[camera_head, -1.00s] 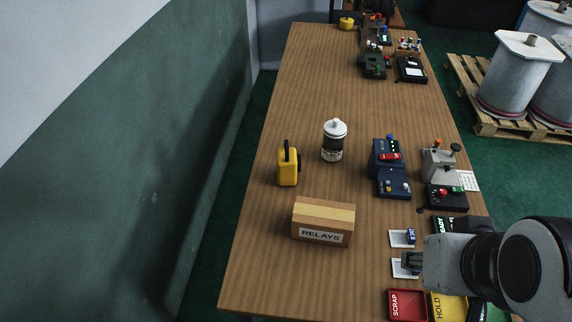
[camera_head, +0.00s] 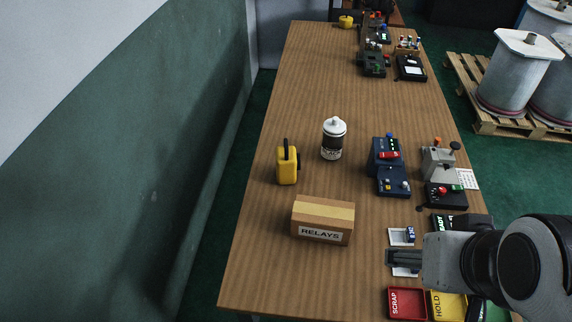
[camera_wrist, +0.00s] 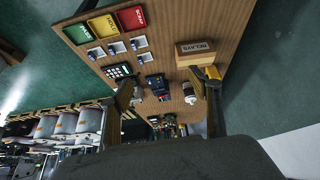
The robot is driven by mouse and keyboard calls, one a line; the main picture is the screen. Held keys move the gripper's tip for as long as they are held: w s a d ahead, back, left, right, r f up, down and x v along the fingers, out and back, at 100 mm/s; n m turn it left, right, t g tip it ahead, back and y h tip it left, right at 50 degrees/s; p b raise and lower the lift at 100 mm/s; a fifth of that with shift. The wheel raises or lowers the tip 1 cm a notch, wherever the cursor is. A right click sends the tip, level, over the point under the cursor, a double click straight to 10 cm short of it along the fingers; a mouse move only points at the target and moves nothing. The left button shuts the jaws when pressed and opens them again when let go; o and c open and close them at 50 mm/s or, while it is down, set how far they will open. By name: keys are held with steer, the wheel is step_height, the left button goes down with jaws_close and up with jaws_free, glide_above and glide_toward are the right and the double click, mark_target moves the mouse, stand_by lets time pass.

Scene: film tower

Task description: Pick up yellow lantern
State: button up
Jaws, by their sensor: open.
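The yellow lantern (camera_head: 287,168) stands upright on the wooden table, left of the middle, with a dark handle on top. In the wrist view a yellow patch of it (camera_wrist: 212,72) shows below the relays box, partly hidden by a finger. My gripper (camera_head: 392,257) is at the lower right in the head view, above the table's near right part, well apart from the lantern. In the wrist view its two fingers (camera_wrist: 163,84) are spread wide with nothing between them.
A cardboard RELAYS box (camera_head: 323,220) stands in front of the lantern. A white-and-black bottle (camera_head: 333,139) is right of it. Blue (camera_head: 390,167) and grey (camera_head: 437,161) devices line the right. A red SCRAP tray (camera_head: 407,303) is at the near edge.

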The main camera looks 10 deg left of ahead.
steer(key=shift+w, duration=0.1)
steer(key=n+t+y, duration=0.1)
steer(key=t+y, duration=0.2)
steer(key=t, duration=0.3)
glide_above(287, 164)
steer(key=s+d, duration=0.2)
steer(key=d, duration=0.3)
step_height(287, 164, down, 14)
steer(key=shift+n+t+h, duration=0.4)
steer(key=shift+t, duration=0.3)
steer(key=w+a+f, duration=0.1)
steer(key=f, duration=0.2)
steer(key=w+a+f, duration=0.1)
steer(key=a+f, duration=0.1)
steer(key=f, duration=0.1)
steer(key=a+f, duration=0.1)
steer(key=f, duration=0.3)
steer(key=shift+w+a, duration=0.3)
steer(key=shift+w, duration=0.1)
steer(key=shift+a+f, duration=0.25)
steer(key=shift+f, duration=0.5)
steer(key=shift+w, duration=0.1)
steer(key=shift+x, duration=1.25)
